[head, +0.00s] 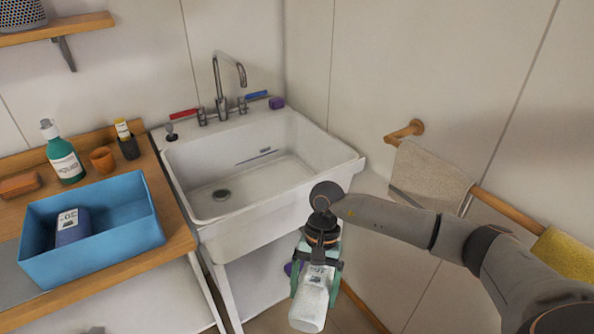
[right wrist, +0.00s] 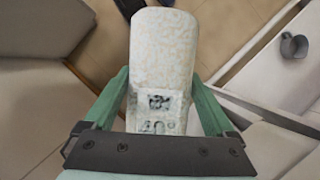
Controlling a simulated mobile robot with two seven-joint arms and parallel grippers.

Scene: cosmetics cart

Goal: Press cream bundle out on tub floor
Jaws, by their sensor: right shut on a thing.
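The cream bundle (head: 308,308) is pale and mottled, with a dark printed label. My right gripper (head: 314,290) is shut on it and holds it in front of the sink's right front corner, outside the basin. In the right wrist view the bundle (right wrist: 165,45) sits between the two green fingers of the gripper (right wrist: 160,95), its far end sticking out beyond them. The white sink tub (head: 262,226) stands in the corner; its bare floor (head: 255,190) and round drain (head: 221,195) show. My left gripper is not in view.
A blue bin (head: 100,262) with a purple labelled bundle (head: 72,224) stands on the wooden counter at left. A green bottle (head: 66,165) and orange cup (head: 102,160) are behind it. A tap (head: 220,95) rises at the sink's back. A towel (head: 428,178) hangs on the right rail.

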